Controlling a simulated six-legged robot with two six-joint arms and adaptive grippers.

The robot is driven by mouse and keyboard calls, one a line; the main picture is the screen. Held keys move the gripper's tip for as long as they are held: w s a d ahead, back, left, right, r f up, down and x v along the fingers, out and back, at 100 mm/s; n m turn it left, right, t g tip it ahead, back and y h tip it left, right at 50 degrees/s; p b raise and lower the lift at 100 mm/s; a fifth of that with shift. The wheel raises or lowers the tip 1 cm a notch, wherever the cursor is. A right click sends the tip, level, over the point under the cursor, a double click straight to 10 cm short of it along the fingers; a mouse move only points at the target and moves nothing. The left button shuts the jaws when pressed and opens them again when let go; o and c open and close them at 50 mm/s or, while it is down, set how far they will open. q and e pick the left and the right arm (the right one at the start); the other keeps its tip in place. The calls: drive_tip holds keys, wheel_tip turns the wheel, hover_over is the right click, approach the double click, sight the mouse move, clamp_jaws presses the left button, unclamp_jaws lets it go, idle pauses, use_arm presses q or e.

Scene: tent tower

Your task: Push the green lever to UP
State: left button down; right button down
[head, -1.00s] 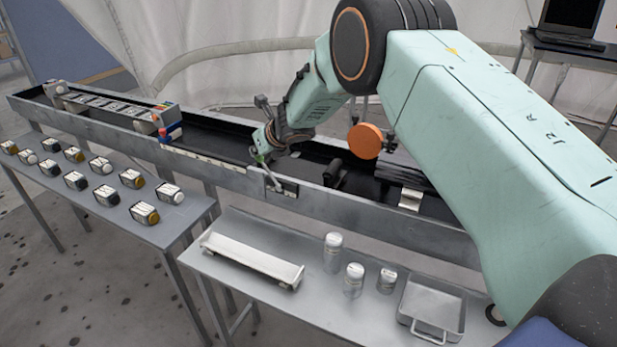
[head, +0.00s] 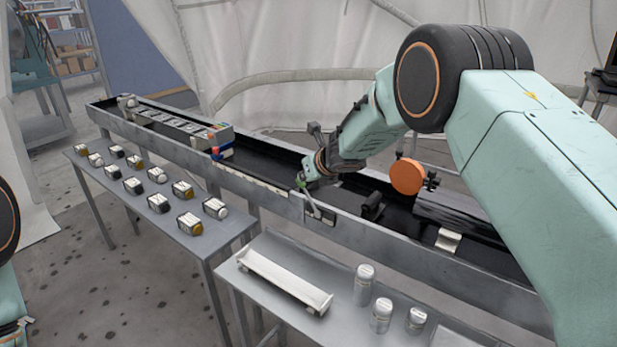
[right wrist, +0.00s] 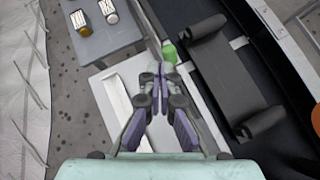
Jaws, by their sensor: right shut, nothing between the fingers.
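The green lever (head: 309,197) is on the front wall of the long trough, beside a small plate (head: 326,217). In the head view its arm leans up and to the left, with a green end at the top. In the right wrist view its green knob (right wrist: 170,53) shows just beyond my fingertips. My right gripper (right wrist: 157,76) is shut and empty, close to the knob; I cannot tell whether they touch. In the head view my right gripper (head: 304,178) is at the lever's upper end, partly hidden by the wrist.
The trough (head: 262,193) holds a dark roller block (head: 372,207) right of the lever and an orange disc (head: 407,176). A table with several small jars (head: 158,203) stands front left. A bench holds a white tray (head: 284,280) and bottles (head: 381,315).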

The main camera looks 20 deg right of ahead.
wheel_tip(320, 180, up, 10)
drive_tip(key=s+a+p, duration=0.2)
drive_tip(key=shift+s+f, duration=0.25)
drive_tip(key=shift+a, duration=0.1)
